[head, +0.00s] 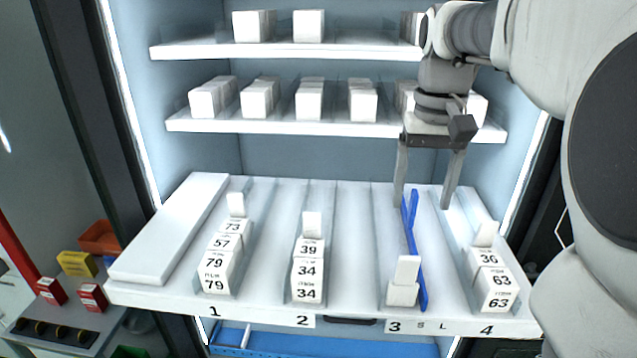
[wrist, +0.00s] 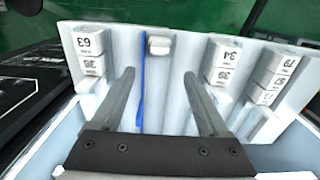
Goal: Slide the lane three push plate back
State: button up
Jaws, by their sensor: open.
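The lane three push plate (head: 406,269) is a small white upright block at the front end of lane three, above the label 3 (head: 395,327). In the wrist view the white block (wrist: 159,46) is at the far end of the lane, beyond my fingertips. A thin blue divider (head: 413,250) runs along the right side of lane three; it also shows in the wrist view (wrist: 141,85). My gripper (head: 422,206) is open and empty over the rear part of the shelf, pointing down.
Lane two (head: 308,271) and lane four (head: 494,281) hold numbered white boxes with push plates behind them, as does lane one (head: 220,260). A higher shelf (head: 280,126) with white boxes is close behind my wrist. Lane three is bare behind its plate.

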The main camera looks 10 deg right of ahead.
aim_at(404, 284)
notch_tip(404, 284, down, 17)
jog(key=shift+s+r, duration=0.1)
dwell(0.3)
grip_shut()
dwell(0.4)
dwell(1.0)
